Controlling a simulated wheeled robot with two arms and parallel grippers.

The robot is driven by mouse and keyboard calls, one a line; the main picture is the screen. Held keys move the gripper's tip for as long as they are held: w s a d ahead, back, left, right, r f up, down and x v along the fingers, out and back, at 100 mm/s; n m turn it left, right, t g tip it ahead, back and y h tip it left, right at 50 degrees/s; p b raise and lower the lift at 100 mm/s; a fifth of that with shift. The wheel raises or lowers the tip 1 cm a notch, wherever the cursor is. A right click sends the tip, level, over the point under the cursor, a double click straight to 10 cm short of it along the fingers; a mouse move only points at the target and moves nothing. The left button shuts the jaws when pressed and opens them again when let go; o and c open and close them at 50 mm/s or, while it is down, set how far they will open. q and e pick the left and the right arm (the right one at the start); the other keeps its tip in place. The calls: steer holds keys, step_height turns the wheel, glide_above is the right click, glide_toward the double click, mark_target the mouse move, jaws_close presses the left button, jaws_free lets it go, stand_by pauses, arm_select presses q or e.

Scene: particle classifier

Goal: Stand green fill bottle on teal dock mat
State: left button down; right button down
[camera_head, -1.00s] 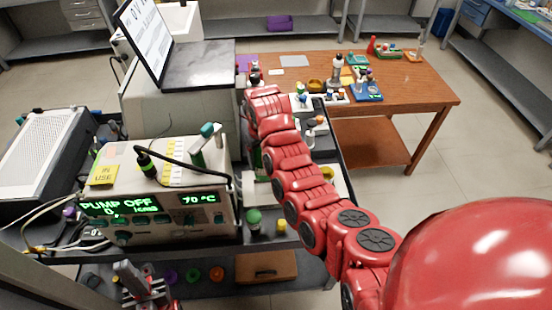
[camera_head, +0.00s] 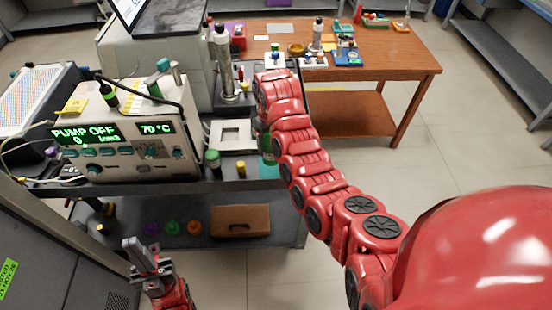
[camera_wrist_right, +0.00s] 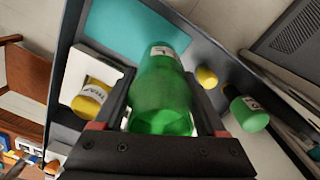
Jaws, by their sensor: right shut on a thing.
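The translucent green bottle (camera_wrist_right: 163,85) with a pale label is between the fingers of my right gripper (camera_wrist_right: 158,98), which is shut on it. In the head view my right arm hides most of that gripper; a green patch of the bottle (camera_head: 267,148) shows beside it. The teal mat (camera_wrist_right: 115,32) lies on the dark bench top beyond the bottle in the wrist view; the bottle overlaps its edge in the picture. I cannot tell whether they touch. My left gripper (camera_head: 148,258) is low at the front left, away from the bench; its opening is unclear.
The pump unit (camera_head: 125,140) is left, a metal cylinder (camera_head: 223,62) behind. A wooden table (camera_head: 390,60) stands back right.

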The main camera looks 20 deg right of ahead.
mark_target(271, 154)
steer(key=shift+d+f+p, duration=0.1)
steer(key=shift+f+p, duration=0.15)
steer(key=shift+p, duration=0.2)
steer(key=shift+s+f, duration=0.15)
steer(key=shift+f, duration=0.1)
step_height(271, 154, down, 3)
steer(key=shift+f+p, duration=0.1)
steer(key=shift+p, duration=0.7)
steer(key=shift+f, duration=0.3)
steer(key=shift+f, duration=0.1)
